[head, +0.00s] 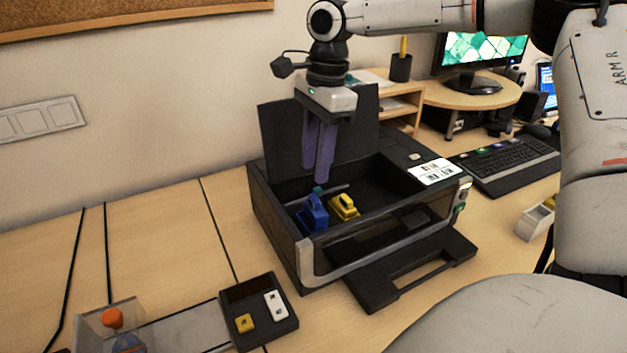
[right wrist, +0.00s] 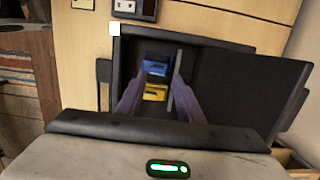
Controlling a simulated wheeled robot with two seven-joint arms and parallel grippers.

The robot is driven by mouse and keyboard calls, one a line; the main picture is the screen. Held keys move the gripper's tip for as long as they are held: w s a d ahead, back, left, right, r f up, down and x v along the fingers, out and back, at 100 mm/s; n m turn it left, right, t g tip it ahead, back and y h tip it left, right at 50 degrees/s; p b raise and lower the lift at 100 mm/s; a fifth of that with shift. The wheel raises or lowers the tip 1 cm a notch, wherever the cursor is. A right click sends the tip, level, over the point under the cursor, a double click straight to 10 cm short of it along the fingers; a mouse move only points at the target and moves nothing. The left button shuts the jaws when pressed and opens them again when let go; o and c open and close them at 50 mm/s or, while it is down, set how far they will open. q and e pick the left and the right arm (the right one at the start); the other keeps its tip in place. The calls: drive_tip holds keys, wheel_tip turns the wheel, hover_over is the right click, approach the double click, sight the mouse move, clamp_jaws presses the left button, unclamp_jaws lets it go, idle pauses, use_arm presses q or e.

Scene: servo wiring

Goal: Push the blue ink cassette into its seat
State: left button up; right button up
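The blue ink cassette (head: 314,213) stands in the open printer (head: 280,225), left of the yellow cassette (head: 344,207). I cannot tell how deep it sits. In the right wrist view, the blue cassette (right wrist: 157,68) and the yellow cassette (right wrist: 155,92) show in the gap between my fingers. My right gripper (head: 319,181) points down into the printer, above and behind the blue cassette in the head view, apart from it. Its purple fingers are open and empty; the gap shows in the right wrist view (right wrist: 158,80). My left gripper is out of view.
The printer's lid (head: 315,115) stands raised behind my fingers, and its front tray (head: 410,270) is folded out. A small black device (head: 258,310) and a clear box (head: 110,325) lie at the front left. A keyboard (head: 505,163) lies at the right.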

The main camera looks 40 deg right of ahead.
drive_tip(key=shift+d+r, duration=0.2)
drive_tip(key=shift+r, duration=1.4)
